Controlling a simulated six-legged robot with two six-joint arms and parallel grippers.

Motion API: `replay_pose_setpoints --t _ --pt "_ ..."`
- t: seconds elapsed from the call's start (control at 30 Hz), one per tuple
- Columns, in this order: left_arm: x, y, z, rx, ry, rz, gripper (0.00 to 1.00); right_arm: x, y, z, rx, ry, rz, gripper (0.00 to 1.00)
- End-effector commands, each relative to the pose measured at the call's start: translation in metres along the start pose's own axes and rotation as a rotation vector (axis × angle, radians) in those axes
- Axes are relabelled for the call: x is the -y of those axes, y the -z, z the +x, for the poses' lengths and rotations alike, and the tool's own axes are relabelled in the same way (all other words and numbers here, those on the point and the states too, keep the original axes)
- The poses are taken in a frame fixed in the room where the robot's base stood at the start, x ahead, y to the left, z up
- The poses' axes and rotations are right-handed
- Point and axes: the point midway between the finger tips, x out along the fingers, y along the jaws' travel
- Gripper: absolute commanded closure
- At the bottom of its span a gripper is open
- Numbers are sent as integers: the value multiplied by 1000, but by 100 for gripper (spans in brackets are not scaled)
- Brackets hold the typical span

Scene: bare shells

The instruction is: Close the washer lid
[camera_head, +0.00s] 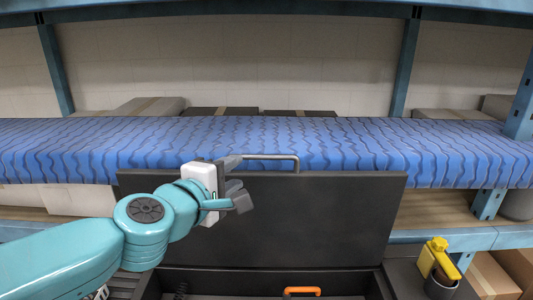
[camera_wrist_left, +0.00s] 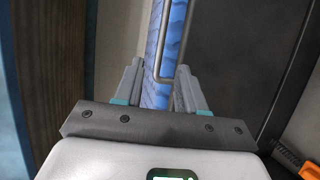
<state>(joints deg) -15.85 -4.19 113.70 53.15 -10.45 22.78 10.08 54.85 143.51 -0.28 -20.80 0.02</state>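The washer lid (camera_head: 310,222) is a dark grey panel standing raised in the head view, its lower edge at the dark washer body (camera_head: 265,272). A metal bar handle (camera_head: 297,163) is at the lid's top edge. My left gripper (camera_head: 243,180) is at the upper left of the lid, by the handle's left end. Its two fingers are apart. In the left wrist view the handle (camera_wrist_left: 162,78) reaches toward the gap between the fingers; I cannot tell whether they touch it. The lid (camera_wrist_left: 235,50) fills the right side there. My right gripper is not in view.
A shelf with a blue wavy-patterned cover (camera_head: 270,135) runs just behind the lid. An orange handle (camera_head: 302,291) shows at the bottom. A yellow-topped container (camera_head: 438,262) stands at the lower right, near cardboard boxes (camera_head: 490,277). Blue shelf posts (camera_head: 404,68) rise behind.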

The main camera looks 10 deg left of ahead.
Motion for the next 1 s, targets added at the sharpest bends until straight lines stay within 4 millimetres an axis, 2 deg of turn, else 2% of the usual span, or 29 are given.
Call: replay_pose_setpoints --t 0.3,0.6,0.8,1.0 --pt "5 -2 71 0 5 1 60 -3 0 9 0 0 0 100" --pt "1 -3 132 0 3 1 60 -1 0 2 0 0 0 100" --pt "2 -3 150 0 2 2 60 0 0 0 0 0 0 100" --pt "2 -2 152 0 1 2 60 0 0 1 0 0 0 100"
